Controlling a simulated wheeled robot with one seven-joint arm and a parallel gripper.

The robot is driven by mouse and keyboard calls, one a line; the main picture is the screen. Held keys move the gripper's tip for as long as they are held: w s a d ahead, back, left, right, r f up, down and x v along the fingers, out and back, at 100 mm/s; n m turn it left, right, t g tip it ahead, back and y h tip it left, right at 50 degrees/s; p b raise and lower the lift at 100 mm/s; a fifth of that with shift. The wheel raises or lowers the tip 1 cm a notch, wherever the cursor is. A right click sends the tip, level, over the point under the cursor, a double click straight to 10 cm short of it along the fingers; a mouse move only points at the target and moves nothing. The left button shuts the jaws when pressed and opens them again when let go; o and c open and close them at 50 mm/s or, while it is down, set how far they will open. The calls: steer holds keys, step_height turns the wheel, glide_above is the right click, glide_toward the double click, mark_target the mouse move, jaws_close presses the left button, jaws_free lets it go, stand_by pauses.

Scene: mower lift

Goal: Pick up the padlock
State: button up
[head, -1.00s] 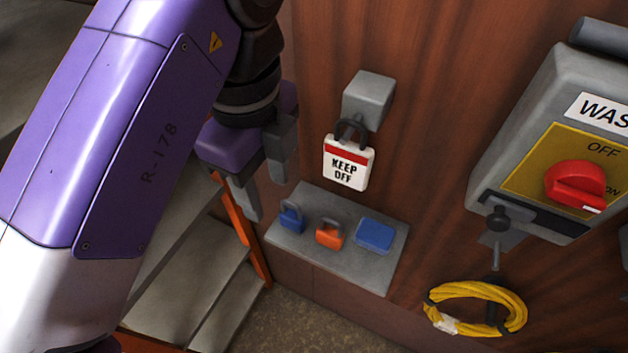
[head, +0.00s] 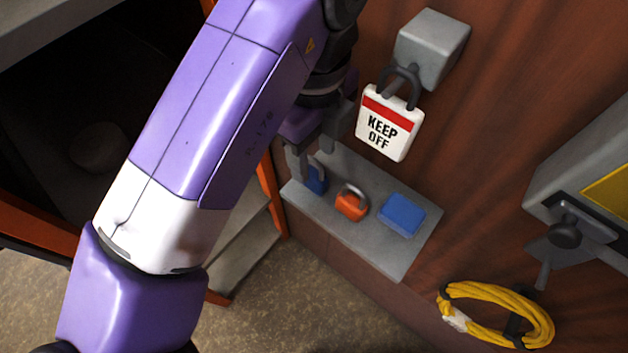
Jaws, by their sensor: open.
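A blue padlock (head: 317,181) stands at the left end of a small grey shelf (head: 396,264) on the wooden wall. An orange padlock (head: 351,204) with a grey shackle stands to its right. My gripper (head: 319,163) is open and points down at the blue padlock, its fingers overlapping the padlock's upper part in the picture. The near finger and arm partly hide that padlock. I cannot tell whether the fingers touch it or straddle its shackle. Nothing is seen held in the jaws.
A blue block (head: 402,214) lies on the shelf's right part. A white "KEEP OFF" tag (head: 389,124) hangs from a grey box (head: 432,48) above. A grey switch box (head: 588,150) and a coiled yellow cable (head: 497,312) are at right. Steps are at left, behind my arm.

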mark_target(313, 174)
steer(key=shift+f+b, duration=2.2)
steer(key=shift+f, duration=0.9)
steer(key=shift+r, duration=0.1)
jaws_close()
